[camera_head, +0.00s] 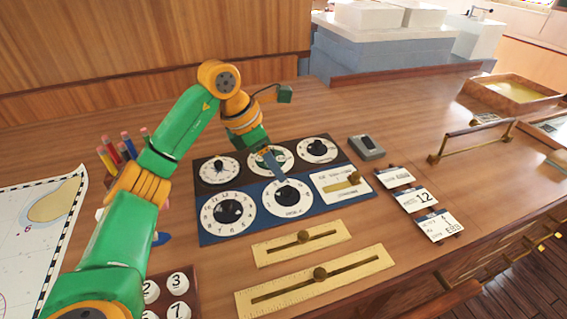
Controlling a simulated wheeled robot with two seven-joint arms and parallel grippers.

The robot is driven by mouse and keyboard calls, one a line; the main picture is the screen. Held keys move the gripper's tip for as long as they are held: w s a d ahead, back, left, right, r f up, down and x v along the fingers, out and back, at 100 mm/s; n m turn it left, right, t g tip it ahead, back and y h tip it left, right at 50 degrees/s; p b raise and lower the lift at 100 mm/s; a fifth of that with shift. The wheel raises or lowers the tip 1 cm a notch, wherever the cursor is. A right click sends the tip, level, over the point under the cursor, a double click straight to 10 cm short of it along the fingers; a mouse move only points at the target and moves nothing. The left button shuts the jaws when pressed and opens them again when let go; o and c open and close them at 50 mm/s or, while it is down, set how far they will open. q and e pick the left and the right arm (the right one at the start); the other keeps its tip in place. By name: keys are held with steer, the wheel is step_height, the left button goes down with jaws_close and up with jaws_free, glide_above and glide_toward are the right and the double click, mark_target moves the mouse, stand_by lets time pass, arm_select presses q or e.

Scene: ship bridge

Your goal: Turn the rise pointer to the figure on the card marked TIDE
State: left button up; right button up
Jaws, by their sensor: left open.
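A dark panel (248,183) on the desk carries several round white dials with black knobs and one slider plate (343,183). The dial captions are too small to read, so I cannot tell which is the rise pointer. Three white cards lie to the right: a far card (395,177), a middle card (416,198) showing 12, and a near card (438,226). I cannot make out which is marked TIDE. My left gripper (272,163) is open above the panel's top middle dial (284,154), partly hiding it. I cannot tell whether it touches the knob. My right gripper is out of view.
Two brass slider rulers (262,253) (255,304) lie in front of the panel. A small grey device (367,147) stands behind the cards. A chart (35,225), pencils (120,150) and numbered round buttons (178,284) are at left. A brass rail (478,129) is at right.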

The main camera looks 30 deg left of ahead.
mark_target(287, 188)
arm_select(q)
steer(key=shift+s+d+f+p, duration=0.2)
steer(key=shift+d+f, duration=0.3)
steer(key=shift+f, duration=0.1)
steer(key=shift+s+d+f+p, duration=0.15)
steer(key=shift+d+f, duration=0.35)
steer(key=shift+f, duration=0.05)
steer(key=x, duration=0.3)
steer(key=shift+a, duration=0.1)
steer(key=shift+w+a+f, duration=0.1)
steer(key=shift+w+f, duration=0.15)
steer(key=shift+s+r, duration=0.1)
steer(key=shift+s, duration=0.05)
jaws_close()
